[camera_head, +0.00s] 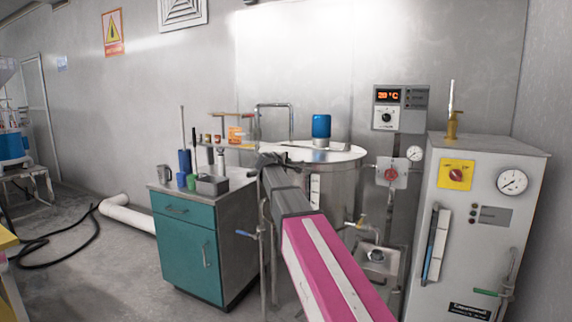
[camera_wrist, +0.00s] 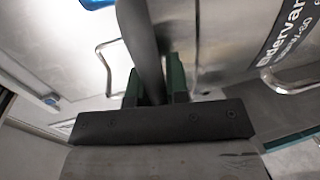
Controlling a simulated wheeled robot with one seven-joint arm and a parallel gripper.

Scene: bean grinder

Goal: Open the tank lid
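The tank (camera_head: 337,190) is a round steel vessel with a pale flat lid (camera_head: 335,154) lying level on top. My gripper (camera_head: 268,160) is at the left edge of the lid, partly hidden by my own arm in the head view. In the wrist view, a dark grey bar (camera_wrist: 140,35), which looks like the lid's handle, runs between the two dark green fingers of my gripper (camera_wrist: 155,85). The fingers are close together with the bar between them, and appear shut on it. Its far end is out of the picture.
A blue cap (camera_head: 321,126) stands on the lid. A teal cabinet (camera_head: 188,245) with tools on top is to the left. A grey machine cabinet (camera_head: 480,220) with a gauge is close on the right. A bent steel pipe (camera_head: 274,106) rises behind the tank.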

